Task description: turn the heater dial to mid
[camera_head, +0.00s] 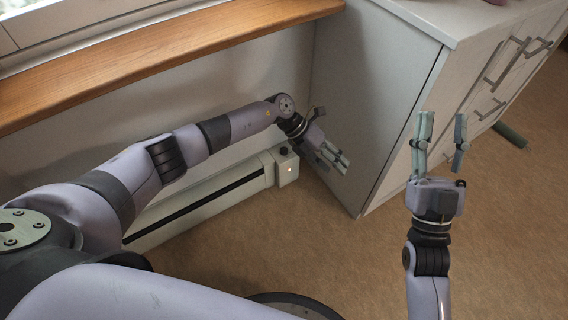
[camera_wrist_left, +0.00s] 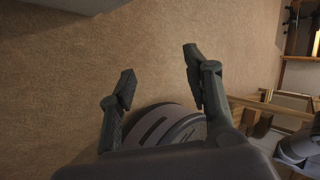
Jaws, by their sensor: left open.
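The heater (camera_head: 215,203) is a long, low, pale unit along the wall under the window sill in the head view. Its control box (camera_head: 288,170) at the right end has a small lit orange light. The dark round dial (camera_head: 284,151) sits on top of this box; its setting is too small to read. My left gripper (camera_head: 345,167) is open and empty, to the right of the dial and apart from it, beside the cabinet. In the left wrist view my left gripper (camera_wrist_left: 160,74) has floor between its fingers, and the dial does not show. My right gripper (camera_head: 443,130) is open and empty.
A grey-white cabinet (camera_head: 372,100) with drawers stands close to the right of the heater. A wooden sill (camera_head: 170,55) runs above the heater and my left arm. The brown floor (camera_head: 350,255) in front is clear. Wooden furniture (camera_wrist_left: 300,70) shows at right in the wrist view.

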